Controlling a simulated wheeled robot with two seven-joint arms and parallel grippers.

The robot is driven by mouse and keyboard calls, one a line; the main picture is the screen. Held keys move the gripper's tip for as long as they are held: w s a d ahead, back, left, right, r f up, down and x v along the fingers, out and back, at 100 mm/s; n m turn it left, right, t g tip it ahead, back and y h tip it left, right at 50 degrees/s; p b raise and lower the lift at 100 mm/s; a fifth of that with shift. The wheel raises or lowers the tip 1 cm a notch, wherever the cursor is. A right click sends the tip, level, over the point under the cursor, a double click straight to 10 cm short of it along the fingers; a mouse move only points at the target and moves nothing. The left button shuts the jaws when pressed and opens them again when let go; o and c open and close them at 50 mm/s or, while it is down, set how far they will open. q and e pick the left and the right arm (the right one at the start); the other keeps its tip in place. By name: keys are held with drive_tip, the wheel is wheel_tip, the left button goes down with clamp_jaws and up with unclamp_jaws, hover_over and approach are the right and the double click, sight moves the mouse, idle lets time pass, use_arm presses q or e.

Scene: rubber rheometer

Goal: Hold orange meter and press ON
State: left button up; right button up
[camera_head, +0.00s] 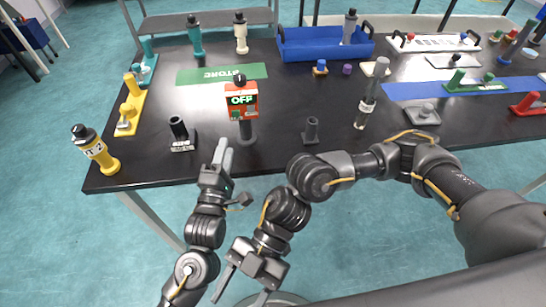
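The orange meter (242,99) stands upright near the middle of the black table on a dark post with a round base. It has a black knob on top and a green display that reads OFF. My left gripper (223,152) is at the table's front edge, in front of and slightly left of the meter's base, apart from it. Its fingers point towards the table and look close together, but the angle hides the gap. My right gripper (242,291) hangs low in front of the table, its fingers spread and empty.
A yellow labelled device (95,149) stands at the left front corner. Dark holders (180,134) and (311,131) flank the meter. A glass-like bottle (367,103) stands further right. A green mat (222,74) and a blue tray (299,46) lie behind.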

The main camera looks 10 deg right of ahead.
drive_tip(key=w+r+n+t+y, duration=0.45)
drive_tip(key=w+r, duration=0.25)
drive_tip(key=w, duration=0.5)
drive_tip(key=w+r+n+t+y, duration=0.45)
drive_tip(key=w+r, duration=0.35)
drive_tip(key=w, duration=0.4)
drive_tip(key=w+d+r+n+t+h, duration=0.1)
drive_tip(key=w+d+r+n+t, duration=0.25)
drive_tip(key=w+d+t, duration=0.65)
drive_tip(key=w+d+r+n+t+h, duration=0.1)
drive_tip(key=w+d+r+n+t, duration=0.25)
drive_tip(key=w+d+t, duration=0.55)
drive_tip(key=n+g+h, duration=0.1)
drive_tip(key=g+h, duration=0.2)
drive_tip(key=g, duration=0.2)
approach(249, 126)
drive_tip(key=shift+w+a+r, duration=0.2)
drive_tip(key=shift+w, duration=0.4)
drive_tip(key=shift+s+a+f, duration=0.15)
drive_tip(key=shift+s+f, duration=0.05)
drive_tip(key=shift+f, duration=0.15)
drive_tip(key=x, duration=1.1)
